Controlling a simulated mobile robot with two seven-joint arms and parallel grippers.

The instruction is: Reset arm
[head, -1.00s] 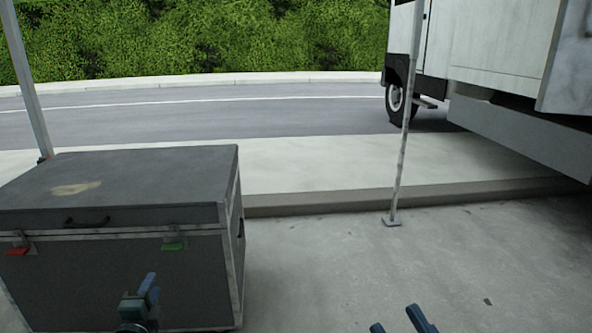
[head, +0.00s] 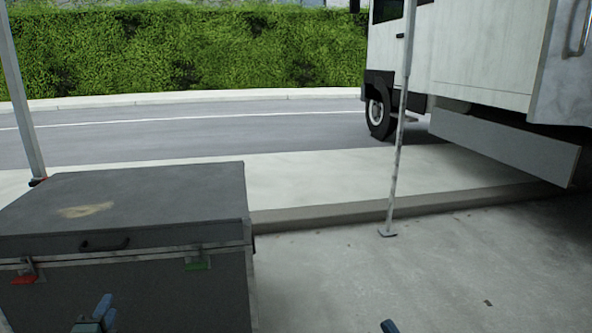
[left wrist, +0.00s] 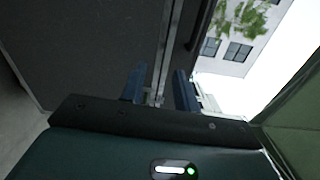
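My left gripper (head: 98,318) shows at the bottom left of the head view, in front of the dark case's front face. In the left wrist view the two blue fingers of my left gripper (left wrist: 160,90) stand apart with nothing held between them; a metal edge and latch show behind the gap. Of my right gripper (head: 389,326) only one dark blue fingertip shows at the bottom edge of the head view. Its other finger is out of the picture. The large dark case (head: 130,205) has a closed lid, a red latch (head: 24,281) and a green latch (head: 197,265).
A thin pole (head: 397,150) stands on the pavement right of the case, and another pole (head: 22,95) rises behind its left side. A white truck (head: 490,60) stands at the upper right. A curb (head: 330,215) crosses behind.

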